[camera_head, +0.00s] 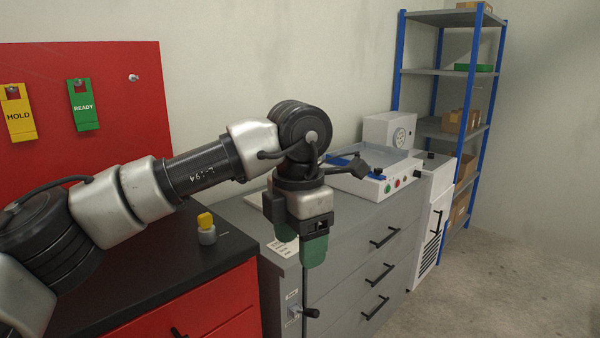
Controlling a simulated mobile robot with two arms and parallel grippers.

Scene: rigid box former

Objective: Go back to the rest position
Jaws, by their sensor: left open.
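My left arm comes in from the left. Its left gripper (300,247) points down with green fingertips over the front left part of the grey drawer cabinet (345,262). The gripper is open, and I see nothing held between its fingers. My right gripper is not in view.
A yellow-capped item (206,229) stands on the dark worktop (185,262). A white machine (377,182) with buttons sits on the grey cabinet. A HOLD tag (18,113) and a READY tag (84,105) hang on the red panel (120,85). A blue-post shelf (437,72) stands behind. Floor at right is clear.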

